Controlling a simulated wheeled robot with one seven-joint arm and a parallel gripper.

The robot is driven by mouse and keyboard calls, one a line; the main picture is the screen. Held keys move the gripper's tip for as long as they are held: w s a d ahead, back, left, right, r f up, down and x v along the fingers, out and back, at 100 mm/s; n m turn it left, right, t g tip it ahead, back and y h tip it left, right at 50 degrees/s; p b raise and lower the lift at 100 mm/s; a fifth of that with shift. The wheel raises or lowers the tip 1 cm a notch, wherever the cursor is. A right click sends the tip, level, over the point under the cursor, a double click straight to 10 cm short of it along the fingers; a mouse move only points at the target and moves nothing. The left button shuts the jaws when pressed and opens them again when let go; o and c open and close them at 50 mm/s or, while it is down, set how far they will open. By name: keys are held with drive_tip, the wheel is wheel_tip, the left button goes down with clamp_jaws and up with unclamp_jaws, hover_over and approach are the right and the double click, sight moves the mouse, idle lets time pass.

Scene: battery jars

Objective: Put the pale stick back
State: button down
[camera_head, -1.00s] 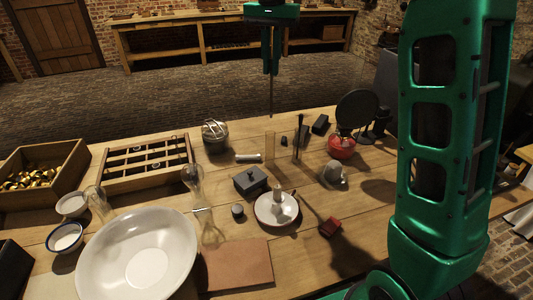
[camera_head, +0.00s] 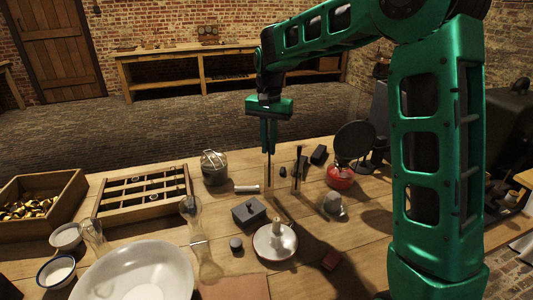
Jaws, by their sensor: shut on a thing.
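My gripper (camera_head: 268,151) is shut on a thin stick (camera_head: 269,168), which hangs upright below the fingers. Its colour looks brownish and is hard to tell at this size. The stick's lower part lines up with a clear, narrow upright jar near the back of the table; I cannot tell whether its tip is inside or in front of it. A second narrow clear jar (camera_head: 297,178) stands just to the right, with a dark stick (camera_head: 298,158) in it.
A grey lidded box (camera_head: 249,213), a white dish with an upright post (camera_head: 275,250) and a lying pale cylinder (camera_head: 247,189) are close by. A wire-topped pot (camera_head: 214,167) stands left, a red round pot (camera_head: 340,178) right. A compartment tray (camera_head: 144,195) is further left.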

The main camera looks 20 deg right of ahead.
sight(269, 165)
drive_tip(key=shift+f, duration=1.35)
drive_tip(key=c, duration=1.8)
unclamp_jaws()
